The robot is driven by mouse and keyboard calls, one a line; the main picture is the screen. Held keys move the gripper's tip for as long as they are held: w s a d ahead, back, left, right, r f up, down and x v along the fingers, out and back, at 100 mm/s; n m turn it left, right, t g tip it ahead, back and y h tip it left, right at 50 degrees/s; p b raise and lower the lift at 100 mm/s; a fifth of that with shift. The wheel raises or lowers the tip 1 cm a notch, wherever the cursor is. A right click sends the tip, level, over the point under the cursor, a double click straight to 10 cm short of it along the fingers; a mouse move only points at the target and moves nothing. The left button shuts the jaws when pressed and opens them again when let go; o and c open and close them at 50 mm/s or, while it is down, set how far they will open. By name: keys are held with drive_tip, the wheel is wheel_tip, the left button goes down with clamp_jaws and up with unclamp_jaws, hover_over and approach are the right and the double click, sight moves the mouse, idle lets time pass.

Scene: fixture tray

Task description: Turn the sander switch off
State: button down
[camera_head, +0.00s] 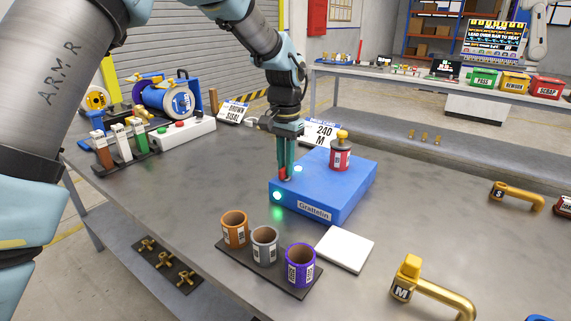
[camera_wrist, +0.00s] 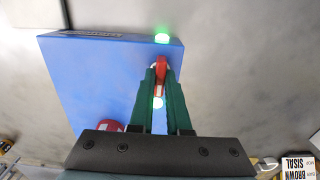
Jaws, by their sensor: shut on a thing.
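The sander is a blue box (camera_head: 330,195) labelled "Grattelin" on the workbench; it also fills much of the wrist view (camera_wrist: 85,85). Its red switch lever (camera_head: 285,174) stands on the top near the left end, and the wrist view shows it (camera_wrist: 160,66) between my green fingertips. My gripper (camera_head: 285,168) points down and is shut on the red switch. A green light (camera_head: 277,196) glows on the box's front, also in the wrist view (camera_wrist: 162,38). A second pale light (camera_head: 298,169) glows on top beside my fingers. Part of the lever is hidden by the fingers.
A red canister with a yellow top (camera_head: 341,155) stands on the box. Orange, grey and purple cups (camera_head: 265,245) sit on a dark tray in front. A white pad (camera_head: 345,249) lies beside them. Brass handles (camera_head: 435,288) lie to the right. A "240 M" card (camera_head: 320,132) stands behind.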

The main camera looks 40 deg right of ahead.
drive_tip(key=shift+m, duration=0.3)
drive_tip(key=m+p, duration=0.1)
drive_tip(key=m, duration=0.3)
drive_tip(key=shift+r, duration=0.1)
drive_tip(key=m+p, duration=0.1)
drive_tip(key=m, duration=0.3)
drive_tip(key=shift+m+p, duration=0.35)
drive_tip(key=shift+m, duration=0.05)
drive_tip(key=m+p, duration=0.1)
drive_tip(key=m, duration=0.3)
drive_tip(key=shift+p, duration=0.35)
drive_tip(key=shift+d+m+p, duration=0.1)
drive_tip(key=shift+m+p, duration=0.65)
drive_tip(key=shift+m, duration=1.55)
drive_tip(key=c, duration=0.9)
unclamp_jaws()
